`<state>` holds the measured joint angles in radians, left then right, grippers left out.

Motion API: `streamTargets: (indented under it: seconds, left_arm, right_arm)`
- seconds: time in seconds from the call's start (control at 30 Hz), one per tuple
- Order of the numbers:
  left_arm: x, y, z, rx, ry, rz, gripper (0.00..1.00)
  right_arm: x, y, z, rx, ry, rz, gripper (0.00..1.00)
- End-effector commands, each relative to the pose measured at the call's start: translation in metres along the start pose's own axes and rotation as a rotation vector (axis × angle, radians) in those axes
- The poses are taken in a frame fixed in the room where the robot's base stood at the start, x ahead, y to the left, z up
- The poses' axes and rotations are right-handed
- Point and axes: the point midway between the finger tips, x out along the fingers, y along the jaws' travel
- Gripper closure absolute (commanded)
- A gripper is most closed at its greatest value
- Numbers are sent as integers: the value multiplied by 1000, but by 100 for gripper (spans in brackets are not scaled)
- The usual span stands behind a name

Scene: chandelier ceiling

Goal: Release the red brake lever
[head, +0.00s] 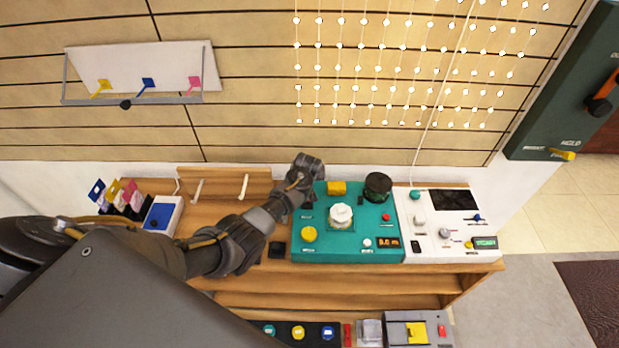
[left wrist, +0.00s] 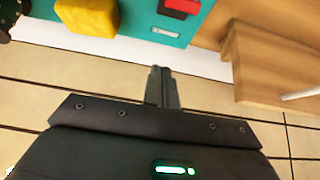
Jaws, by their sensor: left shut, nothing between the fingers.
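A red block-shaped part (left wrist: 180,6) on the teal panel (left wrist: 145,30) shows at the top edge of the left wrist view, partly cut off. A small white label lies beside it; I cannot read it or tell for sure that the part is the brake lever. In the head view the teal panel (head: 305,248) is on the wooden bench, and my arm covers its upper left corner. My left gripper (head: 308,165) is above that corner. Its fingers (left wrist: 160,75) are shut and empty, apart from the red part in the picture. My right gripper is not in view.
A yellow block (head: 336,188) and a dark round knob (head: 378,186) stand on the panel near the gripper. A white knob (head: 341,215) is mid-panel. A white console (head: 430,230) adjoins on the right. An orange-handled lever (head: 600,104) is on the dark green cabinet.

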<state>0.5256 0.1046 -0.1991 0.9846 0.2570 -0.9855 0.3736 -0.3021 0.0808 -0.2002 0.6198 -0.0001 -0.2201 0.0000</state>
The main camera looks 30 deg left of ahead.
Motion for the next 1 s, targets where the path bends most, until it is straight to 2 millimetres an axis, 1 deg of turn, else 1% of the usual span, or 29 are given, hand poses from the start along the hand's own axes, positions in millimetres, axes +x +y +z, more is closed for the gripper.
streamTargets:
  seconds: [0.1, 0.3, 0.5, 0.6, 0.7, 1.0]
  left_arm:
    - [-23, 0, 4, 0, 2, 2, 100]
    - [-59, -1, 8, 1, 4, 0, 100]
    - [-86, -1, 12, 1, 2, -2, 100]
    - [-94, -1, 14, 1, 1, -1, 100]
    - [-98, -1, 15, 0, 0, -1, 100]
    - [-99, -1, 15, -1, -1, -1, 100]
  right_arm:
    - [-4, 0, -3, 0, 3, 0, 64]
    - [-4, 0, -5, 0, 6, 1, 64]
    - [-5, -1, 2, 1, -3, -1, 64]
    - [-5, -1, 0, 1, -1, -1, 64]
    - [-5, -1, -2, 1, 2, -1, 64]
    - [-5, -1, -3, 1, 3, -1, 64]
